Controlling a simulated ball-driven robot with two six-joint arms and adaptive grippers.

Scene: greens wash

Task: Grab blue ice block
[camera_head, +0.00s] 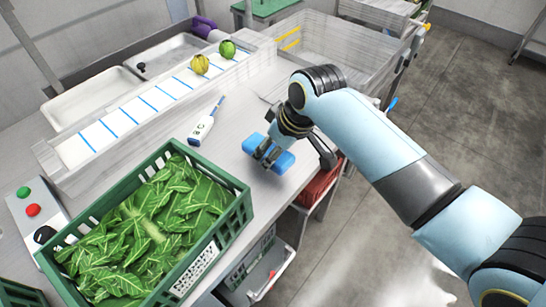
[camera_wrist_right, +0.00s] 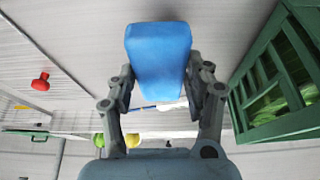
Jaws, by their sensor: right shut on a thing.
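The blue ice block (camera_head: 282,160) is at the right part of the metal table in the head view. My right gripper (camera_head: 268,155) is shut on it, with the block showing on both sides of the fingers. In the right wrist view the block (camera_wrist_right: 158,55) sits between the two fingers of the right gripper (camera_wrist_right: 160,88), its near face toward the camera. I cannot tell whether the block touches the table. My left gripper is not in view.
A green crate (camera_head: 243,205) of leafy greens stands in front left. A white thermometer (camera_head: 201,130) lies behind it. A ribbed white chute (camera_head: 130,112) carries a yellow ball (camera_head: 200,64) and a green ball (camera_head: 227,49). A control box (camera_head: 33,212) is at left. A clear bin stands behind.

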